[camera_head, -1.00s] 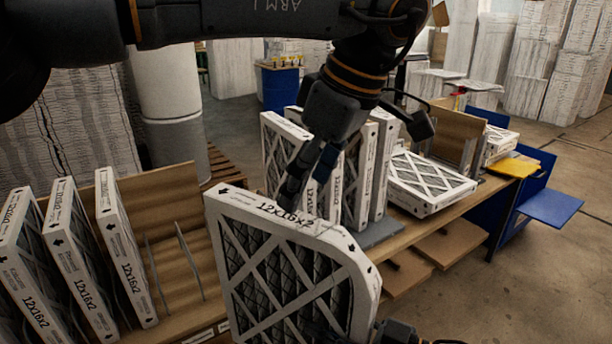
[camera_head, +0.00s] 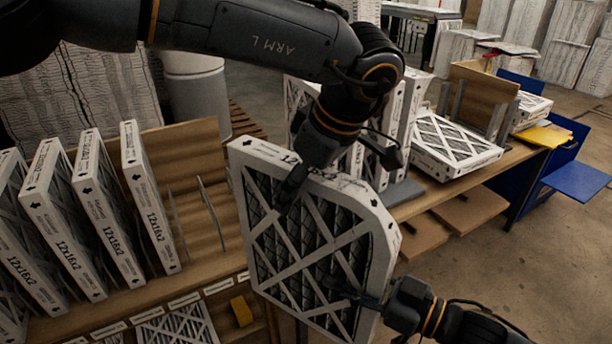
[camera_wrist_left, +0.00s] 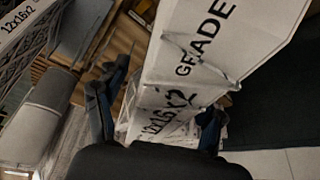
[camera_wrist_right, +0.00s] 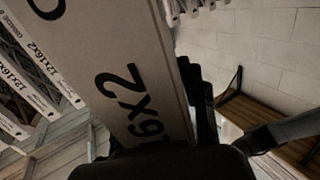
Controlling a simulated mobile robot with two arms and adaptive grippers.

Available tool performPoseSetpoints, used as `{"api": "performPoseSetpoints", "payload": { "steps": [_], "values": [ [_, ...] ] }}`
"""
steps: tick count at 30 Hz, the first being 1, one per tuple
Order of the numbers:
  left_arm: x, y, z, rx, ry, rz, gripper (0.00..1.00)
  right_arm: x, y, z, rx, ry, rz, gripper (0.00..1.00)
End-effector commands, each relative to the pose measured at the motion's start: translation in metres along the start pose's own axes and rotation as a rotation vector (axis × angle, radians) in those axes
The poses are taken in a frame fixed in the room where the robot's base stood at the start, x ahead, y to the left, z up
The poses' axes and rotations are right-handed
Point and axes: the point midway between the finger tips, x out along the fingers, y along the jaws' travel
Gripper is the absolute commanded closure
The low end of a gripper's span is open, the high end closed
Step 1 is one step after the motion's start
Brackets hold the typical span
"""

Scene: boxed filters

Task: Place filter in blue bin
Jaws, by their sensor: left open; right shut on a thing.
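A white-framed filter (camera_head: 315,245) marked 12x16x2, with a dark pleated mesh, is held upright and tilted in front of the bench in the head view. My right gripper (camera_head: 368,300) is shut on its lower right edge. The filter's side fills much of the right wrist view (camera_wrist_right: 125,75). My left gripper (camera_head: 292,190) is open at the filter's top edge, its fingers on either side in the left wrist view, where the labelled edge (camera_wrist_left: 190,65) runs between them. The blue bin (camera_head: 540,185) stands at the far right beyond the bench end, its flaps spread; its inside is mostly hidden.
Several filters (camera_head: 150,200) stand in a wooden rack at left. More filters stand behind my left gripper, and one lies flat (camera_head: 455,145) on the bench. A wooden divider (camera_head: 480,95) stands near the bench's far end. The floor at lower right is clear.

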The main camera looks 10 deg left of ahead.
Motion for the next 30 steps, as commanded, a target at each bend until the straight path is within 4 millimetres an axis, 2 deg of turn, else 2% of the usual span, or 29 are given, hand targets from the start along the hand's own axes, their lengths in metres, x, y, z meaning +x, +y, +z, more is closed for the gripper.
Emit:
{"api": "performPoseSetpoints", "payload": {
  "steps": [6, 15, 16, 19, 20, 30],
  "values": [
    [0.0003, 0.0, -0.0002, 0.0, 0.0, 0.0, 0.31, 0.0001, -0.0001, -0.0008, -0.001, 0.002, -0.001, 0.96],
    [-0.0001, 0.0002, -0.0002, 0.0, 0.0, 0.001, 0.92, 0.0001, -0.0003, -0.001, -0.001, 0.002, -0.001, 0.96],
    [-0.0004, 0.0003, -0.0004, -0.001, 0.0, 0.001, 0.96, 0.0001, -0.0004, -0.0011, -0.001, 0.002, -0.001, 0.56],
    [-0.0005, 0.0003, -0.0004, -0.001, 0.0, 0.001, 0.96, 0.0001, -0.0004, -0.001, -0.001, 0.002, -0.001, 0.36],
    [-0.0005, 0.0003, -0.0004, -0.001, 0.0, 0.001, 0.96, 0.0001, -0.0004, -0.0009, -0.001, 0.002, -0.001, 0.32],
    [-0.0005, 0.0002, -0.0003, -0.001, 0.0, 0.001, 0.96, -0.0019, 0.0001, 0.0, 0.0, 0.0, 0.0, 0.32]
  ]
}}
